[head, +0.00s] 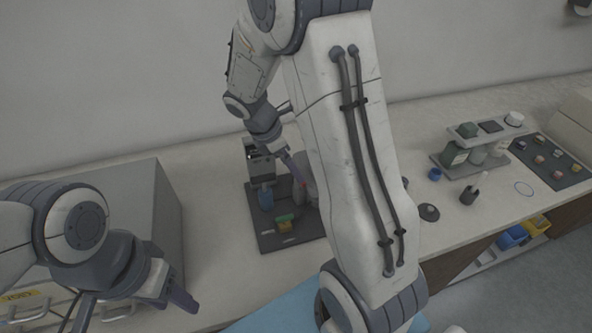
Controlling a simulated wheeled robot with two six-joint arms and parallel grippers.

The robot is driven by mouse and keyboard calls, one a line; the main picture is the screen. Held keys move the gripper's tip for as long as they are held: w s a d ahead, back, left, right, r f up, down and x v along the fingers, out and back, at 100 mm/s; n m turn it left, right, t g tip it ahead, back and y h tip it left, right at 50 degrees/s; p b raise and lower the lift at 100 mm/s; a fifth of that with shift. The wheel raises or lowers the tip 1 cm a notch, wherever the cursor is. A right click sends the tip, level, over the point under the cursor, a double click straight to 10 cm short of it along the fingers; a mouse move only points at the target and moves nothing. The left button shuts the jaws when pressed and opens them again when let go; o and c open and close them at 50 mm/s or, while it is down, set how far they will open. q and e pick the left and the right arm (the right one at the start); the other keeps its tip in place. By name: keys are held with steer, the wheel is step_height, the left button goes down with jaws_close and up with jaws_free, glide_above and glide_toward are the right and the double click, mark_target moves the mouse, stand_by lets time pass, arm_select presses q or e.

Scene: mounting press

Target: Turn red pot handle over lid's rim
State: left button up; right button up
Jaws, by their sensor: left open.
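A small pale, cylinder-like body (311,190) stands on a dark base plate (268,242) in the middle of the head view, largely hidden behind my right arm. A small reddish part (300,183) shows at its left side; I cannot tell if it is the pot handle. The lid and its rim cannot be made out. My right gripper (293,165) points down beside this body, close above it; its jaw gap is not clear. My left gripper (176,296) is open and empty at the lower left, well away from the plate, near the grey cabinet.
A grey cabinet (120,200) is at left. A rack with jars (480,150) and a dark tray (550,160) are at right. Bench between is mostly clear.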

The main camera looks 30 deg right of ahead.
steer(key=x, duration=0.5)
steer(key=c, duration=1.2)
steer(key=shift+c, duration=0.2)
